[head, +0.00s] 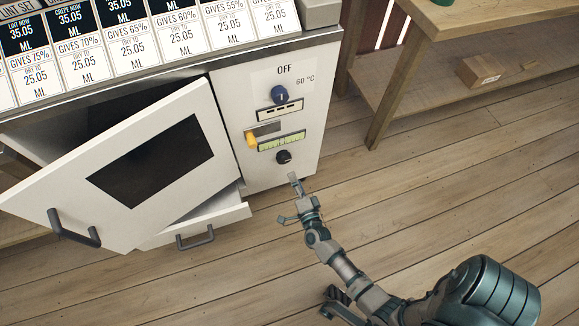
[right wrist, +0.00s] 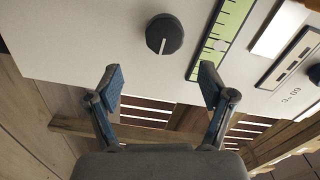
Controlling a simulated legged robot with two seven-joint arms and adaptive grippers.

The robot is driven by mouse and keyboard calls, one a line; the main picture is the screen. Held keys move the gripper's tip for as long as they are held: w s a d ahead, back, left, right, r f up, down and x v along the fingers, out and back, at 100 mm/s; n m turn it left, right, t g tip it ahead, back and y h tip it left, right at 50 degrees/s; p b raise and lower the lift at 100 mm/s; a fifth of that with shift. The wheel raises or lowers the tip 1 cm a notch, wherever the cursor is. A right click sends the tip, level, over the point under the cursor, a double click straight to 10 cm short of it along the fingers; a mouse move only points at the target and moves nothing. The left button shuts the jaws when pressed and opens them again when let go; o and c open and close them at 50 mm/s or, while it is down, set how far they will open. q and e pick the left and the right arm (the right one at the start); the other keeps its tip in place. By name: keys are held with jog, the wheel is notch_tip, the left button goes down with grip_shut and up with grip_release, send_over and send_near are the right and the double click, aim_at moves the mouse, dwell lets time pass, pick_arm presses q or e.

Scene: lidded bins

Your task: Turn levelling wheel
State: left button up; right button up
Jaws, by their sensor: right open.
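The levelling wheel appears to be the black round knob (head: 284,157) low on the cabinet's white control panel, just below a green scale (head: 282,142). In the right wrist view the knob (right wrist: 164,34) shows a white pointer line, with the green scale (right wrist: 222,35) beside it. My right gripper (head: 297,183) is just below the knob in the head view. In the right wrist view my right gripper (right wrist: 161,84) is open and empty, its blue-padded fingertips spread and apart from the knob.
The cabinet door (head: 205,105) hangs open to the left, above a pulled-out drawer (head: 225,217). A wooden shelf (head: 410,90) with a box (head: 481,71) stands right. The floor between is clear.

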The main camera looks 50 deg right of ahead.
jog(key=v, duration=0.3)
jog(key=shift+s, duration=0.1)
dwell(0.3)
